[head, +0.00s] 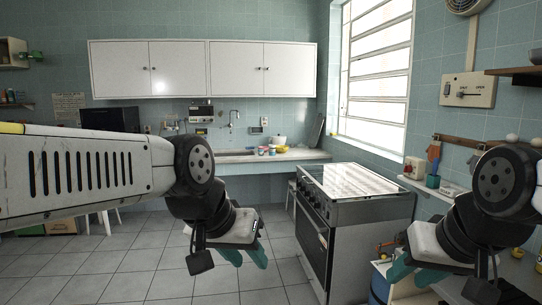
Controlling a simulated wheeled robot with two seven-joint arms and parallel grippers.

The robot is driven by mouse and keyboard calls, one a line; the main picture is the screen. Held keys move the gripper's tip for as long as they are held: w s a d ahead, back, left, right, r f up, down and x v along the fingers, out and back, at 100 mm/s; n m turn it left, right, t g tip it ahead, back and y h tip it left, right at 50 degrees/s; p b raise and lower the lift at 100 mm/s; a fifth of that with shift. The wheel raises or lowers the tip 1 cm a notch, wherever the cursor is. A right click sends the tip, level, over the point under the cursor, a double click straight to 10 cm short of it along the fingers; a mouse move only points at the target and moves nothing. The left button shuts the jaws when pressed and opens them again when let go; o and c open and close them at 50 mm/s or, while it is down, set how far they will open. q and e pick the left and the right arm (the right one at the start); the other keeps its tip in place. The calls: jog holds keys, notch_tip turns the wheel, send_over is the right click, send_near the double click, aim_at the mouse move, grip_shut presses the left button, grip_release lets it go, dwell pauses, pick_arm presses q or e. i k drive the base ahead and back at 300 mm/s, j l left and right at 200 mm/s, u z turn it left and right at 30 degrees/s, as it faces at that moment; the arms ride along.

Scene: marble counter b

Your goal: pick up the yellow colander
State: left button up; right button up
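Small yellow items (517,252) show at the lower right edge, partly behind my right arm, too small to identify. My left gripper (250,262) hangs over the tiled floor left of the stove, its teal fingers apart with nothing seen between them. My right gripper (406,280) is at the lower right, in front of the stove's right side. Its teal fingers look apart and empty. Neither gripper touches anything that I can see.
A stove (350,215) stands between my grippers. The far counter (300,155) holds a pale pot (279,141) and small colourful cups (262,150). The floor (150,260) is open at left.

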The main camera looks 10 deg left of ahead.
aim_at(282, 150)
jog(key=i+j+u, duration=0.35)
jog(key=i, duration=0.45)
jog(key=i+j+u, duration=0.1)
jog(key=i+u, duration=0.3)
jog(key=i, duration=0.4)
jog(key=i+l+u, duration=0.15)
jog(key=i, duration=1.9)
jog(key=i+z, duration=0.15)
jog(key=i, duration=0.5)
jog(key=i+z, duration=0.15)
jog(key=i, duration=0.55)
jog(key=i+j+z, duration=0.1)
jog(key=i+j, duration=0.15)
jog(key=i, duration=0.4)
jog(key=i+l+z, duration=0.25)
jog(key=i+z, duration=0.7)
jog(key=i, duration=0.2)
jog(key=i+j+z, duration=0.25)
jog(key=i+z, duration=0.3)
jog(key=i, duration=0.3)
